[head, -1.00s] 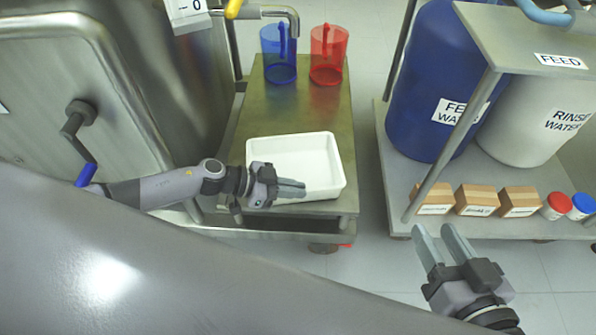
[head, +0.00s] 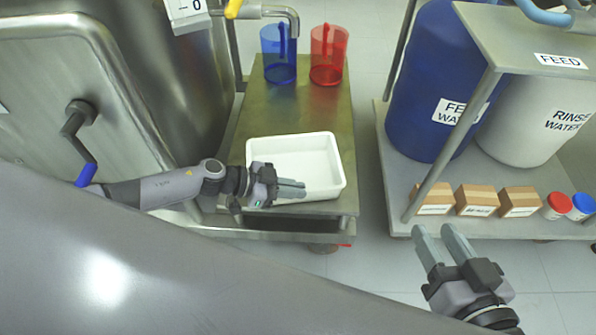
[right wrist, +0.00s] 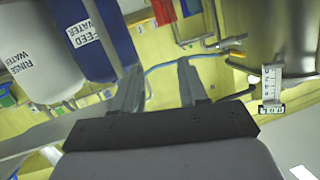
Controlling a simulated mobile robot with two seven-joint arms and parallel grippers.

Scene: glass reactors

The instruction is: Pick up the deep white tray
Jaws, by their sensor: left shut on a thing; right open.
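The deep white tray (head: 318,160) sits on the near end of a steel cart in the head view. It is rectangular and looks empty. My left gripper (head: 291,188) is at the tray's near left side, with its fingers over the near wall and shut on it. The fingers hide part of that wall. The tray looks level; whether it touches the cart top I cannot tell. My right gripper (head: 442,240) is open and empty, to the right of the cart and well apart from the tray. Its open fingers also show in the right wrist view (right wrist: 160,88).
A blue jug (head: 279,55) and a red jug (head: 328,55) stand at the far end of the steel cart (head: 295,112). A shelf on the right holds a blue drum (head: 425,100), a white drum (head: 525,120), small boxes (head: 477,199) and lidded jars. A steel vessel (head: 185,90) stands left.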

